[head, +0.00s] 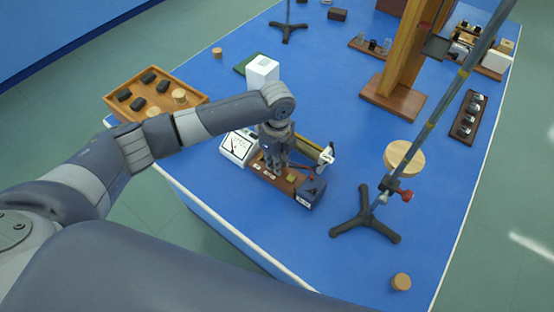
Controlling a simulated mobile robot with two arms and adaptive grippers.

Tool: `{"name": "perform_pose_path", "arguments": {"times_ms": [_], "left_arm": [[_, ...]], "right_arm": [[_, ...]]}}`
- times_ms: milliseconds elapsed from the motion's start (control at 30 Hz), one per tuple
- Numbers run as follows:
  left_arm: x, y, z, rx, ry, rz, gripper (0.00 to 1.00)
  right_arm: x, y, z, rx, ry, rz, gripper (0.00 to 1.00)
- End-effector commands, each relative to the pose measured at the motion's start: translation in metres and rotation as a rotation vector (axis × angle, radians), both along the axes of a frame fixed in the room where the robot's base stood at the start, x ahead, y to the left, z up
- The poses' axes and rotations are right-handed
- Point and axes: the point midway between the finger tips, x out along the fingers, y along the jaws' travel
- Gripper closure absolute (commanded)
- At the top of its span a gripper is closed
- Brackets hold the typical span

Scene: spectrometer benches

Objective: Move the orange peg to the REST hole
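My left gripper (274,168) points down over the brown wooden panel (287,186) of a small instrument on the blue bench. Its fingertips are low, at or just above the panel. I cannot tell whether they are open or shut, or whether they hold anything. No orange peg can be made out; the gripper hides part of the panel. Small pale labels (269,174) lie on the panel, too small to read, so the REST hole cannot be told apart. My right gripper is not in view.
A white dial meter (238,147) and a brass tube (310,149) adjoin the panel. A white box (262,70) stands behind. A tripod stand (366,217) with a slanting rod is to the right. A wooden tray (190,95) sits left. Front bench space is mostly clear.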

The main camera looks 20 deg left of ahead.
Motion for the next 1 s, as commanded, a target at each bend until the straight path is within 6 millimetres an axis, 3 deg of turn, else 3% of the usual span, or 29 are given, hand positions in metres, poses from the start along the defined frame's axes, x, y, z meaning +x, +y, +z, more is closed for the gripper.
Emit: {"name": "perform_pose_path", "arguments": {"times_ms": [33,100,533,1000], "left_arm": [[0.0,0.0,0.0,0.0,0.0,0.0,0.73],[0.0,0.0,0.0,0.0,0.0,0.0,0.61],[0.001,-0.001,0.009,-0.003,-0.002,0.0,0.61],[0.0,0.0,0.099,-0.001,-0.003,0.0,0.61]], "right_arm": [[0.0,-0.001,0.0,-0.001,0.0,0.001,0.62],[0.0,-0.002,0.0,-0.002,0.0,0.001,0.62],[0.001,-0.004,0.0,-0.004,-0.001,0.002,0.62],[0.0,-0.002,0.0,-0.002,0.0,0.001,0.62]]}}
